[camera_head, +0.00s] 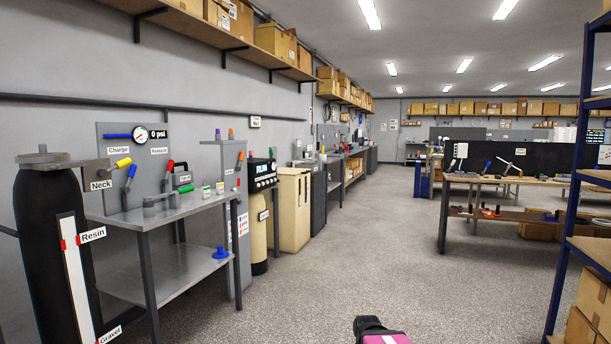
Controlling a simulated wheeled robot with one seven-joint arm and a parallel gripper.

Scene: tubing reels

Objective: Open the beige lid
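A beige bin (289,214) stands on the floor along the left wall, a little left of the picture's middle. Its beige lid (295,171) lies on top and looks shut. The lid's far edge and any handle are too small to make out. A dark piece of my arm with a pink patch shows at the bottom edge, well apart from the bin. No gripper fingers can be seen.
A dark control unit on a beige cylinder (259,232) stands just left of the bin. A dark cabinet (319,202) stands just beyond it. A metal bench (176,208) and a black tank (55,250) are nearer at left. Blue shelving rises at right. The middle floor (350,260) is clear.

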